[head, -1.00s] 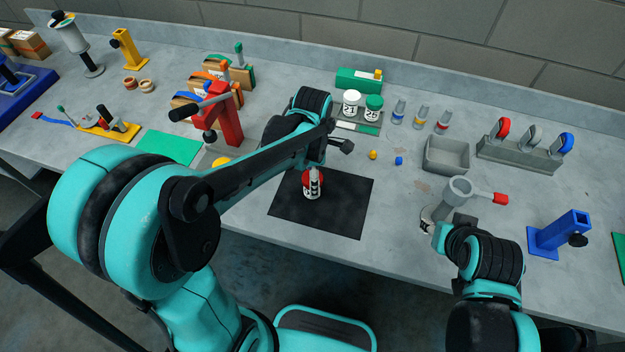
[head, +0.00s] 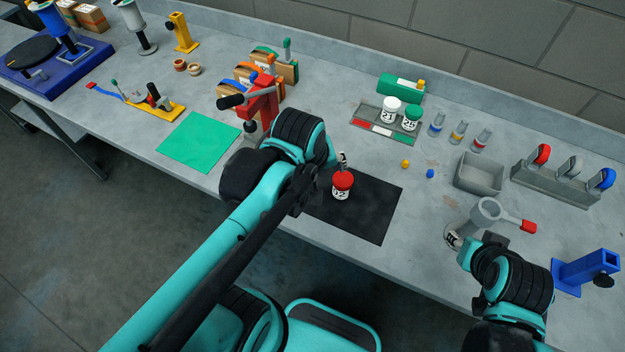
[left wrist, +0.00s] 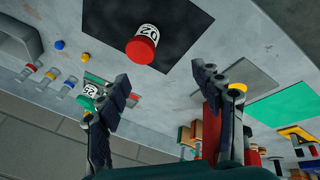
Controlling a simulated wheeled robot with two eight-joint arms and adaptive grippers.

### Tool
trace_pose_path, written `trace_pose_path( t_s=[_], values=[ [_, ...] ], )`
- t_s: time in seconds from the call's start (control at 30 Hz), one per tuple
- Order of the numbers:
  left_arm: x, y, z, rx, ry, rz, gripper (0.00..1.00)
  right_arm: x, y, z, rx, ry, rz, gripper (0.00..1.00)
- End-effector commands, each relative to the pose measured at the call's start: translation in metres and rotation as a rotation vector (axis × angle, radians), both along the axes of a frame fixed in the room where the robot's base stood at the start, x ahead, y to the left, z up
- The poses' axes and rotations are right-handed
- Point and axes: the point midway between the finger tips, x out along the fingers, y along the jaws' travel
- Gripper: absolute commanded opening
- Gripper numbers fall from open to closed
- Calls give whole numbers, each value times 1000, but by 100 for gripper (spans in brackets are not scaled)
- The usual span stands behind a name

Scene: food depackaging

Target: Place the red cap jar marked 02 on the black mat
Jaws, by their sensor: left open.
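The red cap jar marked 02 (head: 342,186) stands upright on the black mat (head: 376,218). It also shows in the left wrist view (left wrist: 143,46), on the mat there (left wrist: 185,25). My left gripper (left wrist: 163,88) is open and empty, its two fingers apart and clear of the jar. In the head view my left gripper (head: 343,160) shows only partly, just behind the jar, and my arm hides the rest. My right arm is at the lower right; its fingers cannot be made out there (head: 468,250).
A tray (head: 372,132) holds white- and green-capped jars behind the mat. A green mat (head: 198,142) and red press (head: 262,105) are left.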

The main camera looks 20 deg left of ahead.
Motion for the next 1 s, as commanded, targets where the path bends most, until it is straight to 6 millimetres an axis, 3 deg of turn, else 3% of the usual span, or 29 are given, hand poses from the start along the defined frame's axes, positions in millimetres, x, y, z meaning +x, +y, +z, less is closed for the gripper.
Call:
trace_pose_path(
  t_s=[0.1,0.3,0.77,1.0],
  values=[
    [-19,8,-5,142,-105,-277,66,0,0,0,0,0,0,40],
    [-31,13,-11,322,-204,-556,66,0,0,0,0,0,0,40],
    [-32,14,-18,359,-219,-610,66,0,0,-6,0,0,0,40],
    [-32,14,-70,358,-218,-609,66,0,0,-58,0,0,0,40]
  ],
)
